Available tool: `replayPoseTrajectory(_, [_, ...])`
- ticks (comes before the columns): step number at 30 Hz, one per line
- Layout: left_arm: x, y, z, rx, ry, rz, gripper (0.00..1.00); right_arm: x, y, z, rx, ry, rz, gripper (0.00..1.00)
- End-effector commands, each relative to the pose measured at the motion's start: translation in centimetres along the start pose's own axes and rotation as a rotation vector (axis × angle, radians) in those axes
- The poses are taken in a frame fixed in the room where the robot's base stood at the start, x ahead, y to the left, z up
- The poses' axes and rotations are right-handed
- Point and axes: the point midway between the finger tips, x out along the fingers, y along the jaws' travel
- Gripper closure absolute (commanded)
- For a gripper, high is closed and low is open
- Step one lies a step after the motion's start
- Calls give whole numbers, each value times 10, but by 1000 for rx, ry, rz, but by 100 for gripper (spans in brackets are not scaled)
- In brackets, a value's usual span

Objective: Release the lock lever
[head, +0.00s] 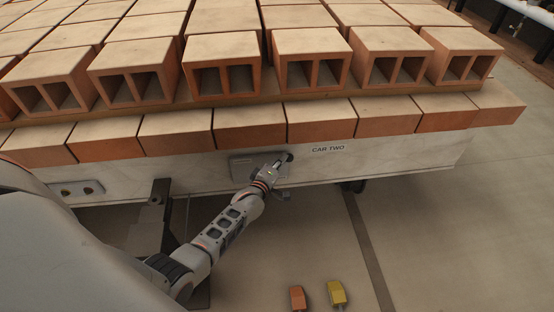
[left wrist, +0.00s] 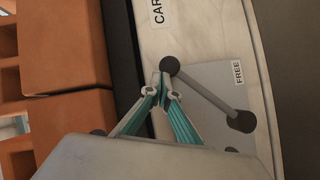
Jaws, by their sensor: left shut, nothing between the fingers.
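The dark lock lever (left wrist: 205,93) is on a light grey plate (left wrist: 247,82) on the side of the pale car. Its round knob (left wrist: 169,65) lies toward the CAR TWO label, and its pivot (left wrist: 241,121) is at the other end. The word FREE is on the plate beside the lever. My left gripper (left wrist: 163,80) is shut and empty, with its tips close to the knob; I cannot tell if they touch. In the head view my left gripper (head: 278,164) is at the plate (head: 242,168) and hides much of the lever. My right gripper is not in view.
Rows of hollow bricks (head: 224,47) cover the car, with a lower row of bricks (head: 249,128) just above its side (head: 400,153). A second small plate (head: 77,188) is at the left. An orange box (head: 297,298) and a yellow box (head: 337,293) are on the floor.

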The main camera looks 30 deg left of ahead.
Motion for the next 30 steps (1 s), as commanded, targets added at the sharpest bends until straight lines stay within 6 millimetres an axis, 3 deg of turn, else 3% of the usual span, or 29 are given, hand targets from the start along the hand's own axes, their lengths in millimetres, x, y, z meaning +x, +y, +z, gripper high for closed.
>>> replayPoseTrajectory(3, [7,-12,14,-1,-3,-8,100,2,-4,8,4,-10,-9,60])
replayPoseTrajectory(12, [20,-17,32,-1,-1,-4,100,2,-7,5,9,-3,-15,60])
replayPoseTrajectory(30, [25,-16,39,-1,-3,0,100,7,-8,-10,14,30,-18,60])
